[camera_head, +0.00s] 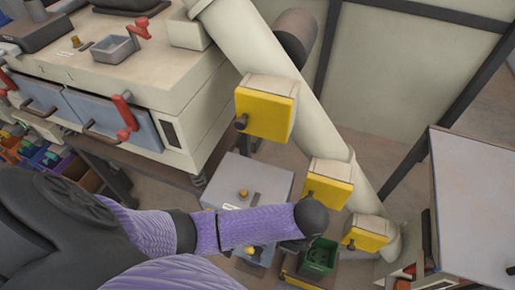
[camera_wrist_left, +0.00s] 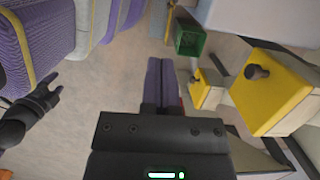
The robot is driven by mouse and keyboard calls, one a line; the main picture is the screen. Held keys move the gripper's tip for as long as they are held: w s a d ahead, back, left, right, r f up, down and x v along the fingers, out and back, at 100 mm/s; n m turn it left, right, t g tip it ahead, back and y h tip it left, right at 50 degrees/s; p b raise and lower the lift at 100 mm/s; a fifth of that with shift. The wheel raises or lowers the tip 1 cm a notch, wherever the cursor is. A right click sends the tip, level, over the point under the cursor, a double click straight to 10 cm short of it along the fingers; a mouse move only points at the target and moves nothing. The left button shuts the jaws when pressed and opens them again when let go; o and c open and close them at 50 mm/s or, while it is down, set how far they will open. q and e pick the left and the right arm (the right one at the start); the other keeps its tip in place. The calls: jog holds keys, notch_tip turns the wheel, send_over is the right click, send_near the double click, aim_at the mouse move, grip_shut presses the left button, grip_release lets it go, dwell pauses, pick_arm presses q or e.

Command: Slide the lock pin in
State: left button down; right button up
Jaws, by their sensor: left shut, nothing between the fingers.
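Several yellow boxes line the sloping cream pipe, each with a dark round knob: an upper box (camera_head: 268,112), a middle box (camera_head: 328,190) and a lower box (camera_head: 369,234). In the left wrist view one large yellow box (camera_wrist_left: 272,98) with its knob is at the right, and a smaller one (camera_wrist_left: 203,92) is nearer the middle. I cannot tell which part is the lock pin. My left gripper (camera_wrist_left: 161,62) is shut and empty, apart from the boxes. In the head view my wrist hides it. A dark hand-like shape at the wrist view's left may be my right gripper; its fingers are unclear.
A green bin (camera_head: 320,256) stands below my left wrist and also shows in the wrist view (camera_wrist_left: 190,38). A grey cabinet (camera_head: 262,178) is behind my forearm. A cream machine (camera_head: 150,85) with red handles is at upper left. A grey-topped table (camera_head: 480,190) stands right.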

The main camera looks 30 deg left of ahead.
pick_arm(q)
jog(key=shift+a, duration=0.1)
jog(key=s+a+f+b, duration=0.1)
jog(key=a+f+b, duration=0.3)
jog(key=f, duration=0.7)
jog(key=shift+a+f, duration=0.15)
jog(key=shift+a, duration=0.7)
jog(key=shift+s, duration=0.1)
